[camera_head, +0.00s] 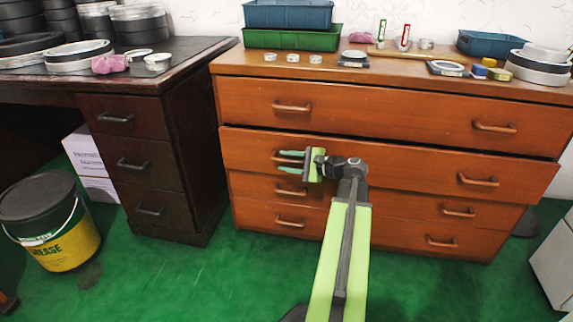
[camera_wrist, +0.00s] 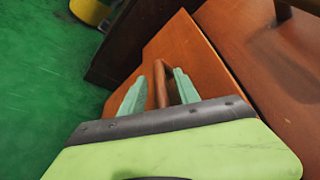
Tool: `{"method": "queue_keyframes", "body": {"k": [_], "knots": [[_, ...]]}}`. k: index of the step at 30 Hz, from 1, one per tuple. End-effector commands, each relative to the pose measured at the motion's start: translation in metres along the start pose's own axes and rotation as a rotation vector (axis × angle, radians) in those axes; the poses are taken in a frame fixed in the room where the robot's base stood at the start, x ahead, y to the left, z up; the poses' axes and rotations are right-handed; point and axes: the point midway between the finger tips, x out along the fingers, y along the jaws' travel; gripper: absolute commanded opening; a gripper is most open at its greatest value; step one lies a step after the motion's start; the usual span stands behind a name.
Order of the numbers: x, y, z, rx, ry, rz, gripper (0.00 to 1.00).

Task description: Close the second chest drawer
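The orange-brown wooden chest (camera_head: 390,92) stands at the right in the head view. Its second drawer (camera_head: 405,166) from the top sticks out past the other drawers. This drawer has a handle at the right (camera_head: 478,180) and one at the left, partly hidden behind my fingers. My gripper (camera_head: 288,162) is at the left handle, with its green fingers pointing left. In the wrist view, the wooden handle (camera_wrist: 161,82) lies between my two spread fingers, with a gap visible on at least one side. I cannot tell whether a finger touches it.
The top drawer (camera_head: 345,112) and lower drawers look shut. Trays (camera_head: 290,40), rings and small items stand on the chest top. A dark desk (camera_head: 150,135) is close at the left. A grease bucket (camera_head: 62,240) stands on the green floor (camera_head: 190,280), which is clear before the chest.

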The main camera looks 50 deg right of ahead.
Motion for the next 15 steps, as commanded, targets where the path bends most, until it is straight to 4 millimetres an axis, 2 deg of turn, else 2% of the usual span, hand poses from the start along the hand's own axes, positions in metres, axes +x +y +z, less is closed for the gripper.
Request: {"method": "queue_keyframes", "body": {"k": [7,15], "knots": [[0.0009,-0.0002,0.0,0.0,0.0,0.0,0.38],[0.0005,-0.0001,-0.0001,0.0,0.0,0.0,0.04]]}}
